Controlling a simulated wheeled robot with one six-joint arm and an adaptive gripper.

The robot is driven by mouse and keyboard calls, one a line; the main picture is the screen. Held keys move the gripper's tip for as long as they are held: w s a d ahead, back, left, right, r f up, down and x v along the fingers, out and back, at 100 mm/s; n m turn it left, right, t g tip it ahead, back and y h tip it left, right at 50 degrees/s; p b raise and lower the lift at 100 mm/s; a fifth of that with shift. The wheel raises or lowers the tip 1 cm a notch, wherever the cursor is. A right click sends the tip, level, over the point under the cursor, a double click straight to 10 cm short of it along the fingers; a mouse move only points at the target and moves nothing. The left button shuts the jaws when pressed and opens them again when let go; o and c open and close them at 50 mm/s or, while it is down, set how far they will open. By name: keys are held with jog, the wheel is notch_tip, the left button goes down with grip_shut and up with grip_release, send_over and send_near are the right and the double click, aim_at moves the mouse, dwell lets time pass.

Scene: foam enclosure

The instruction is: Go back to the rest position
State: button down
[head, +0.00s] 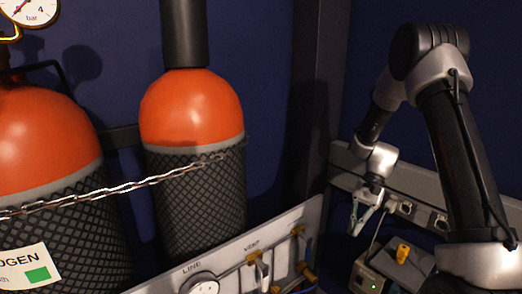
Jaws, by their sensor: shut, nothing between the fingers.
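My gripper (366,211) is on the right side of the head view, at the end of my bent arm. Its fingers point down, and it looks shut and empty. It hangs in front of a grey wall rail with sockets, above a small box on the surface below. No object touches the fingers as far as I can see.
Two orange-topped gas cylinders (192,112) in black mesh stand at left behind a chain (120,187). A panel marked LINE and VENT (225,262) with a gauge and valves stands at lower middle. A box (370,278) and a yellow knob (403,252) are below my gripper.

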jog(key=s+d+r+n+t+h, duration=0.3)
jog(key=s+r+t, duration=0.2)
jog(key=s+r, duration=0.4)
jog(key=s+d+r+n+t+h, duration=0.2)
jog(key=s+r, duration=0.8)
jog(key=r, duration=0.5)
jog(key=d+n+t, duration=0.1)
jog(key=n+t, duration=0.1)
jog(key=t, duration=0.1)
jog(key=shift+s+d+r+n+h, duration=0.2)
jog(key=shift+s+n+h, duration=0.1)
jog(key=shift+h, duration=0.1)
